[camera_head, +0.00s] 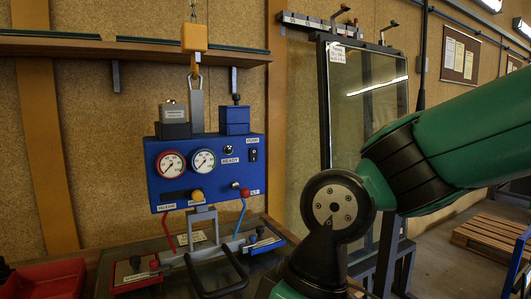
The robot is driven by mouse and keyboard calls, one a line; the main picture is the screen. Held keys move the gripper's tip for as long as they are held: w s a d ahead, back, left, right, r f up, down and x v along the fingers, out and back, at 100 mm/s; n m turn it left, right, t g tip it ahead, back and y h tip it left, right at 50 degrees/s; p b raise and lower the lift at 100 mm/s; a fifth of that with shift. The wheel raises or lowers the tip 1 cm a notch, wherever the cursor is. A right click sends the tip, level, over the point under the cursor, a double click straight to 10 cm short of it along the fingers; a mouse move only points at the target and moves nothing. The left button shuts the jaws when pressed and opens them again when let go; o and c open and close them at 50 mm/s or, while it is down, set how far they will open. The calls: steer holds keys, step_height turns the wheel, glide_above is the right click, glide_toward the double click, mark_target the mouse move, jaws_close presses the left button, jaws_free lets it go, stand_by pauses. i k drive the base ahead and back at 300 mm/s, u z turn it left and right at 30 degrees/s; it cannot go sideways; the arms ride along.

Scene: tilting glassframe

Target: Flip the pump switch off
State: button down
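The blue control box (206,172) hangs from a yellow hook at the left of the view. Its face carries two round gauges and labels. The pump switch (253,155) is a small black rocker on the box's right side, just under a label that seems to read PUMP. Its on or off position is too small to tell. My green arm comes in from the right and bends down in front of the glass frame. My gripper is not in view.
A tall dark-framed glass pane (375,100) stands behind my arm. Levers and a black handle (217,275) sit below the box. A red bin (45,280) is at the lower left. A wooden pallet (490,237) lies on the floor at right.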

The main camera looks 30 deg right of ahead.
mark_target(253, 153)
steer(key=k, duration=0.25)
steer(key=u, duration=0.65)
steer(key=i, duration=0.75)
steer(key=z, duration=0.65)
